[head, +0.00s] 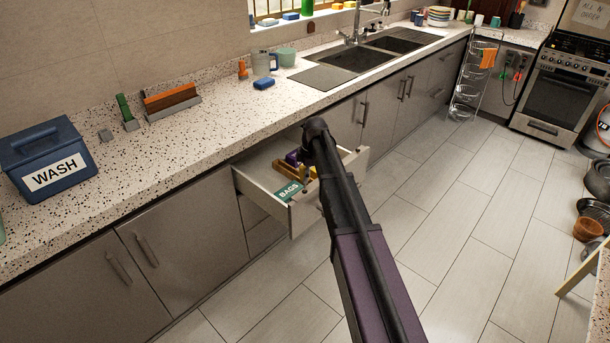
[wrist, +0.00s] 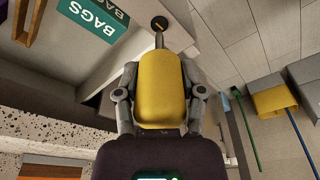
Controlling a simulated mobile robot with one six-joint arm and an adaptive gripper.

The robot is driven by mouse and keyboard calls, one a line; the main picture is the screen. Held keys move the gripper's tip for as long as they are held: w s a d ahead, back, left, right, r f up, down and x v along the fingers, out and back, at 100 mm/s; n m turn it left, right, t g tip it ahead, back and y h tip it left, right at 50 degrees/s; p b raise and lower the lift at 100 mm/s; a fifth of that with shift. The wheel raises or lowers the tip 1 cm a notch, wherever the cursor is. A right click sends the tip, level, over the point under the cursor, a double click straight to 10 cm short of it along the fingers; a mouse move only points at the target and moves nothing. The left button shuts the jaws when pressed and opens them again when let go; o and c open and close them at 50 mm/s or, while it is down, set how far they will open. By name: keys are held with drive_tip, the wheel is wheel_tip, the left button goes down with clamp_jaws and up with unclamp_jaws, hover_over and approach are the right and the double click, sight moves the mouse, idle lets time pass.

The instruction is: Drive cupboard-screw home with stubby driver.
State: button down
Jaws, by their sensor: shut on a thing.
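My gripper (wrist: 159,88) is shut on the yellow handle of the stubby driver (wrist: 160,100) in the wrist view, one finger on each side. The driver's short grey shaft points away from me, towards a dark round disc with a small orange mark, which looks like the cupboard-screw (wrist: 160,23). The shaft's tip is close to the disc; I cannot tell whether they touch. The disc is by the pale panel of the open drawer. In the head view my arm reaches to the open drawer (head: 264,194), and it hides the gripper's end and the screw.
The drawer holds a green BAGS box (head: 289,191) and several yellow, purple and brown things. The tiled floor (head: 455,190) to the right is largely clear.

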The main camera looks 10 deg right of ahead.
drive_tip(key=shift+r+p, duration=1.55)
drive_tip(key=shift+r, duration=0.2)
